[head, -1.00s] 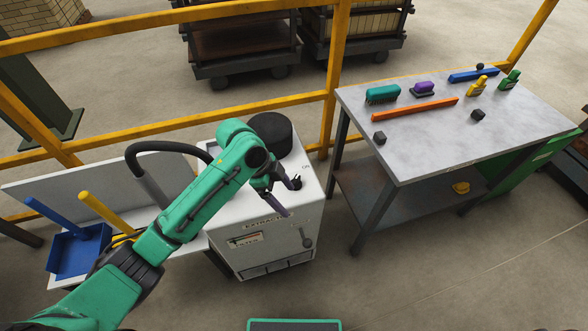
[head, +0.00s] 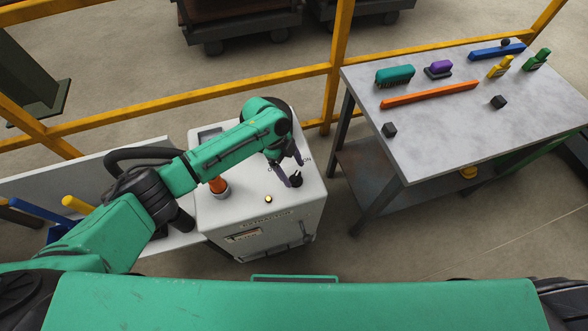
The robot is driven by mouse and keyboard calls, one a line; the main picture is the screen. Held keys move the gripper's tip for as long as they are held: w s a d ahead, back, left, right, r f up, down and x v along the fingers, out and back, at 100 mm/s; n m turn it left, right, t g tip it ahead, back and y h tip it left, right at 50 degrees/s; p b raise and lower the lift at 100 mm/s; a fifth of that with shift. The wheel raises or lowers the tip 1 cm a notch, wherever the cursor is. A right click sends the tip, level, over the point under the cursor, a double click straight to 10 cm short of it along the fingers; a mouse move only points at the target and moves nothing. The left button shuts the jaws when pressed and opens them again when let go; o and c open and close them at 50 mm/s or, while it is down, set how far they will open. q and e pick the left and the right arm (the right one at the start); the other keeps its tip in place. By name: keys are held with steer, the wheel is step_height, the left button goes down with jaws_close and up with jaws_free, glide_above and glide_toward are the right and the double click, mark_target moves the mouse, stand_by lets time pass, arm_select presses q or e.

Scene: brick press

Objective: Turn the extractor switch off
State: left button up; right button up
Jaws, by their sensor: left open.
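The extractor (head: 262,236) is a white cabinet with an "EXTRACTOR" label on its front. Its switch (head: 296,180) is a small black knob on the right part of the top, with lettering ending in "ON" behind it. I cannot read the knob's setting. My left gripper (head: 292,173) is open and empty, its dark fingers pointing down at the knob. One finger is left of the knob and the other just behind it; I cannot tell whether they touch it. My right gripper is not in view.
A black hose (head: 140,154) is behind my left arm. A grey table (head: 440,125) with brushes and small blocks stands right. A yellow railing (head: 240,88) runs behind.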

arm_select(q)
steer(key=shift+s+d+f, duration=0.15)
steer(key=shift+d+f, duration=0.05)
steer(key=shift+f, duration=0.25)
steer(key=shift+s, duration=0.2)
steer(key=c, duration=0.3)
jaws_close()
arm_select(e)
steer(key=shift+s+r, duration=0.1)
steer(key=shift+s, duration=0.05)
